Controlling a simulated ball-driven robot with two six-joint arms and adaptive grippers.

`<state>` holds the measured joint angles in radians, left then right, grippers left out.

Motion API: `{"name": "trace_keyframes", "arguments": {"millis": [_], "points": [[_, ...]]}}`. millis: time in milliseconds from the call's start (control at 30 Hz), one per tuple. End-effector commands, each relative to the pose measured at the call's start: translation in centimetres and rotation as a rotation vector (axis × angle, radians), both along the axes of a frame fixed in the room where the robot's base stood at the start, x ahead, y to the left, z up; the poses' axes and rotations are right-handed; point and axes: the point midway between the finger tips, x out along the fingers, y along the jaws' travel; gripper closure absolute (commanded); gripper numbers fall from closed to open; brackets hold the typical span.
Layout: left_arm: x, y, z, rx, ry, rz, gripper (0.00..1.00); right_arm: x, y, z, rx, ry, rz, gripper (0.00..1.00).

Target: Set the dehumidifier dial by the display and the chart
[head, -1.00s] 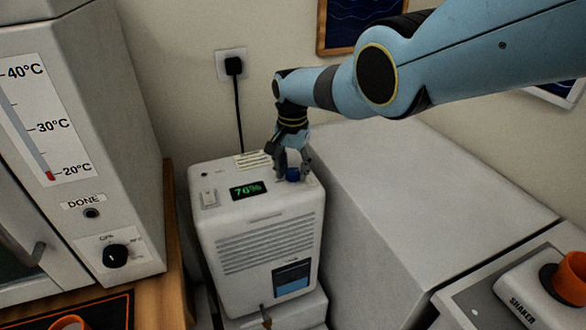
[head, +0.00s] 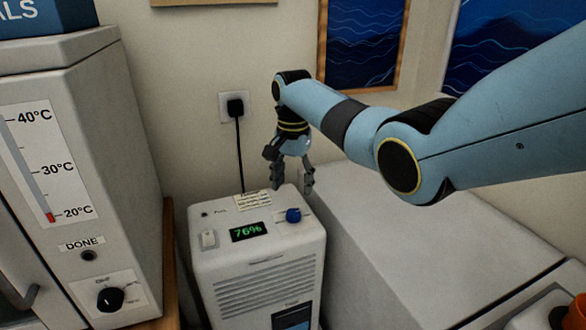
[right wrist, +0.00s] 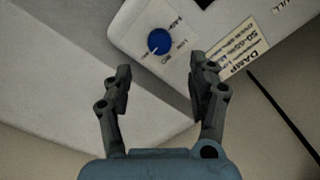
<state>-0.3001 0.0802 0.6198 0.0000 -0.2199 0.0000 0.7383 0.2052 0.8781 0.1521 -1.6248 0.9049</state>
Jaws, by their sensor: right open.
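The white dehumidifier (head: 262,262) stands in the middle of the head view. Its green display (head: 247,231) reads 76%. Its blue dial (head: 293,215) sits on top at the right, and it also shows in the right wrist view (right wrist: 159,41) with a pale pointer mark and printed labels around it. The chart label (head: 253,200) lies at the back of the top; it shows partly in the right wrist view (right wrist: 236,52), with "DAMP" legible. My right gripper (head: 292,188) is open and empty, above and behind the dial, apart from it. My left gripper is out of view.
A white cabinet with a thermometer scale (head: 42,165), a DONE lamp and a black knob (head: 110,299) stands at the left. A large pale box (head: 400,235) lies right of the dehumidifier. A plug (head: 235,107) with a black cord is on the wall behind.

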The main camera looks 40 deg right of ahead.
Motion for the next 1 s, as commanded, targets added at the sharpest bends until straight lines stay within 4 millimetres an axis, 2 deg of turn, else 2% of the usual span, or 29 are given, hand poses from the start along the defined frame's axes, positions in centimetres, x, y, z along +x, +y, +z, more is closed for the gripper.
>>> {"name": "trace_keyframes", "arguments": {"millis": [133, 367, 867, 1000], "points": [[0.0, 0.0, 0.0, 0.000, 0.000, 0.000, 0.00, 0.1, -0.1, 2.4, -0.001, -0.002, -0.001, 0.41], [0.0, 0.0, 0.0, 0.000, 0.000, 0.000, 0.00, 0.0, 0.0, 3.6, -0.001, 0.001, -0.001, 0.41], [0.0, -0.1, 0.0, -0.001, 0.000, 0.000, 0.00, -0.1, 0.0, 3.5, -0.001, -0.001, 0.003, 0.41], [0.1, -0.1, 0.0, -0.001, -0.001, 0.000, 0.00, -2.0, 0.6, 1.4, -0.021, -0.014, 0.082, 0.41]]}}
